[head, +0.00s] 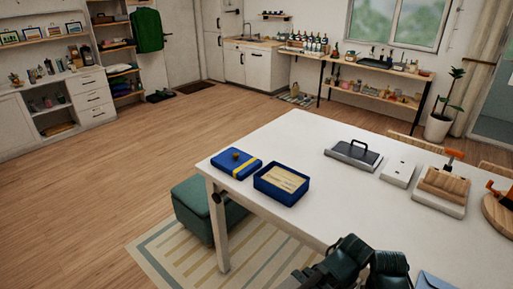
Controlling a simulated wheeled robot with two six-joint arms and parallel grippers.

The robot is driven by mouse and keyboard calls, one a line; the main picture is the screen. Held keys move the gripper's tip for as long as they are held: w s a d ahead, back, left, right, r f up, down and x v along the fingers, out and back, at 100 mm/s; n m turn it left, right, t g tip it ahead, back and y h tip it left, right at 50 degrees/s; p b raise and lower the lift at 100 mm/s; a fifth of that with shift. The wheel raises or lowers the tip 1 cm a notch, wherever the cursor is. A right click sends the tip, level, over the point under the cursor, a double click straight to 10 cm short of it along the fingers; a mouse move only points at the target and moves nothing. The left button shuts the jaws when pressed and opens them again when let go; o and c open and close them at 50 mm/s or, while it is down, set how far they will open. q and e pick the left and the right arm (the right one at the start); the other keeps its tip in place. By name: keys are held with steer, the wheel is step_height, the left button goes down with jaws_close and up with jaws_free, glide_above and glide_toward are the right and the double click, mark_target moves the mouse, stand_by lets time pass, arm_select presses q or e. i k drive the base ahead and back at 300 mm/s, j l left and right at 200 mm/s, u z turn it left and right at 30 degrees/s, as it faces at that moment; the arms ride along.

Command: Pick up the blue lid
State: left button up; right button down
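The blue lid (226,169) lies flat near the left corner of the white table (330,205). It has a yellow stripe across it and a small brown knob on top. Next to it, to the right, stands an open blue box (283,198) with light tan contents. The lid is beside the box, off it, and nothing covers it. Dark bulky parts, apparently of my arms, show at the bottom edge, well apart from the lid. I see no gripper fingertips.
On the table's right half are a grey case with a black handle (352,157), a white plate-like block (398,174), a wooden block with an orange-handled tool (443,184) and a round wooden board (497,212). A green ottoman (197,208) stands by the table's left end.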

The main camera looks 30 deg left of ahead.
mark_target(238, 165)
steer(key=u, duration=0.4)
steer(key=j+u, duration=0.1)
steer(key=u, duration=0.3)
steer(key=i+u, duration=0.1)
steer(key=u, duration=0.3)
